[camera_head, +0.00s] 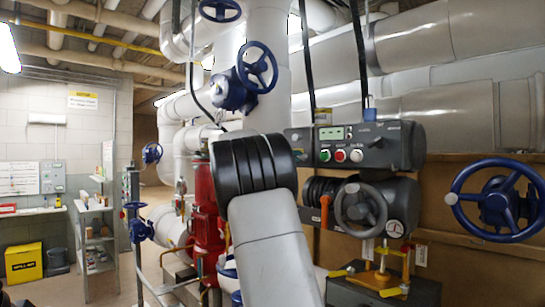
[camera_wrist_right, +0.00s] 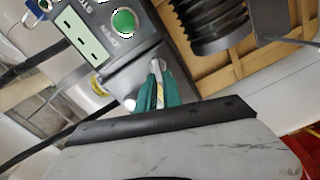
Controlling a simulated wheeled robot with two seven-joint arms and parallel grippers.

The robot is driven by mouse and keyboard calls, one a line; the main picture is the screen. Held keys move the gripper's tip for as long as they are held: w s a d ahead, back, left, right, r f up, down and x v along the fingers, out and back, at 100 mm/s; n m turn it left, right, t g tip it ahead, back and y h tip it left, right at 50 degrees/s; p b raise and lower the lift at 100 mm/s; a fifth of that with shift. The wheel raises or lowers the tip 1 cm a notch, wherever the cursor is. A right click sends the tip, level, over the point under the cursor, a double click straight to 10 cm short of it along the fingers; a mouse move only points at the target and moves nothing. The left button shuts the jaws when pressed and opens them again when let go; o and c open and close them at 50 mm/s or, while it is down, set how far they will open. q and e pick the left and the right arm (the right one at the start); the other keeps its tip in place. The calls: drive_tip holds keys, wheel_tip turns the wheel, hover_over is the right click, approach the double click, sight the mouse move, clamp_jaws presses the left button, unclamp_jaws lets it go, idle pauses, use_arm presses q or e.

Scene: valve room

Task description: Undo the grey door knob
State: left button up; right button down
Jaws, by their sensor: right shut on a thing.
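The grey control box (camera_head: 365,146) has a small display and green, red and white buttons on its face. In the right wrist view the box (camera_wrist_right: 140,72) shows close up with its green button. My right gripper (camera_wrist_right: 163,90) shows there as teal fingertips close to the box face, shut on a small grey piece, which I take to be the grey knob (camera_wrist_right: 156,72). Only a sliver of it shows between the fingers. In the head view my right arm rises from the bottom centre; its fingertips and the knob are hidden there. My left gripper is not in view.
A grey handwheel (camera_head: 360,206) sits below the box, with a large blue handwheel (camera_head: 497,199) to its right. Another blue handwheel (camera_head: 257,67) is higher up. A yellow bin (camera_head: 24,263) and a shelf (camera_head: 97,236) stand at left, with open floor near them.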

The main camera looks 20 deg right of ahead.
drive_tip(key=shift+f+n, duration=0.2)
drive_tip(key=shift+n, duration=0.8)
drive_tip(key=c, duration=1.5)
unclamp_jaws()
drive_tip(key=v, duration=0.7)
drive_tip(key=shift+s+a, duration=0.15)
drive_tip(key=shift+a, duration=0.2)
